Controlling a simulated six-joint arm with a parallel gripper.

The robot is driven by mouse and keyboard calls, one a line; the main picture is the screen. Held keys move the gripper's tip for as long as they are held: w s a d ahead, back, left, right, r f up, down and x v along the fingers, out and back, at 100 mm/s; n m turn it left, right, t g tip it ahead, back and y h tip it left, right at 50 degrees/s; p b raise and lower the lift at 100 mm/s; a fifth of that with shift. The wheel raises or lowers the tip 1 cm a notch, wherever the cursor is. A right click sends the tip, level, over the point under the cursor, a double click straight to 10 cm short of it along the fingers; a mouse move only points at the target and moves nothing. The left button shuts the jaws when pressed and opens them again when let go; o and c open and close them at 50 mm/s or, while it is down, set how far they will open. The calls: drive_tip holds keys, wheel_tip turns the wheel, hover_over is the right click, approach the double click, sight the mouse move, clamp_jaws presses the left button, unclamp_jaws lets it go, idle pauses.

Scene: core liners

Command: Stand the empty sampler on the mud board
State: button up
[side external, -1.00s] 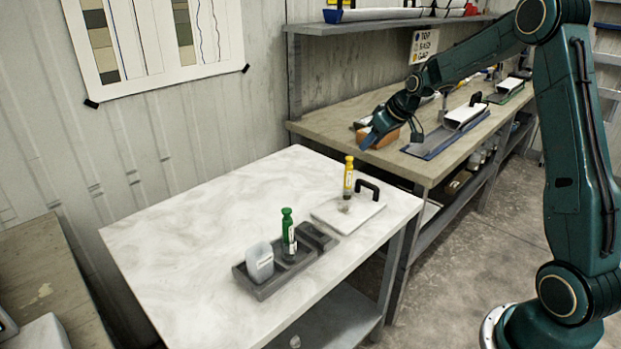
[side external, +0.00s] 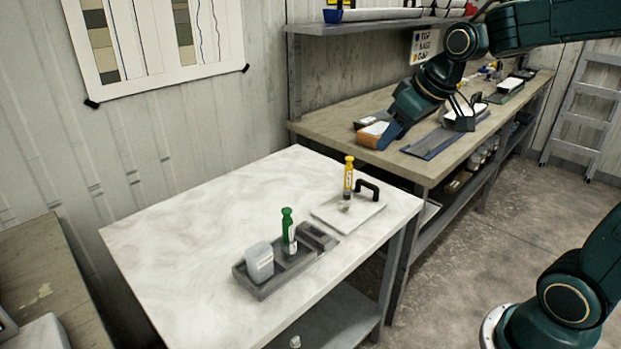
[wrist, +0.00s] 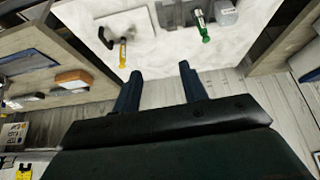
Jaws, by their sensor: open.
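A yellow-capped sampler (side external: 348,178) stands upright on a white board with a black handle (side external: 328,215), on the pale marbled table. It also shows in the wrist view (wrist: 122,52). A green-capped sampler (side external: 288,230) stands upright in the grey tray (side external: 265,290) on the same table, also seen in the wrist view (wrist: 201,26). I cannot tell which sampler is empty. My gripper (wrist: 160,76) is open with nothing between its fingers. In the side view it hangs over the near end of the wooden bench, behind and above the table, apart from both samplers.
A translucent container (side external: 259,262) sits in the tray's left part. The table's left half (side external: 180,235) is clear. An orange and white block (side external: 375,135) and a blue-edged board (side external: 435,142) lie on the wooden bench near my gripper. A wall shelf (side external: 370,28) overhangs that bench.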

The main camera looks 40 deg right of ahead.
drive_tip(key=s+a, duration=0.3)
drive_tip(key=s, duration=0.5)
drive_tip(key=s+a+f, duration=0.1)
drive_tip(key=s+a, duration=0.2)
drive_tip(key=s, duration=0.6)
drive_tip(key=shift+s, duration=0.15)
